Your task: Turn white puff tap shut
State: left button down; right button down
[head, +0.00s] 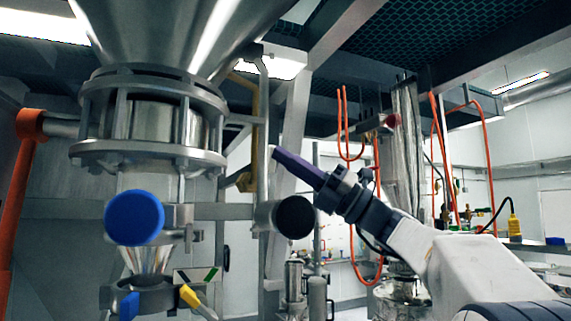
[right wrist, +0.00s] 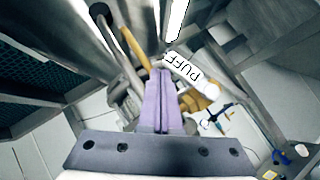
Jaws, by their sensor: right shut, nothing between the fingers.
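The white tap handle (right wrist: 190,72) with the printed word PUFF shows in the right wrist view, slanting down to the right just beyond my fingertips. I cannot make it out in the head view. My right gripper (right wrist: 160,72) has its purple fingers shut together and empty, with the tips close to the handle's upper left end. I cannot tell whether they touch it. In the head view the right gripper (head: 277,154) reaches in from the right, its tips beside an upright pipe. My left gripper is not in view.
The steel sifter (head: 150,155) with its hopper stands at the left. A blue disc (head: 134,217) and a black disc (head: 294,217) are in front. A yellow pipe (head: 251,120) runs behind my fingertips. An orange post (head: 17,190) stands at far left.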

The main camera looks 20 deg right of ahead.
jog(key=shift+w+r+p, duration=0.75)
jog(key=shift+w, duration=0.1)
dwell(0.4)
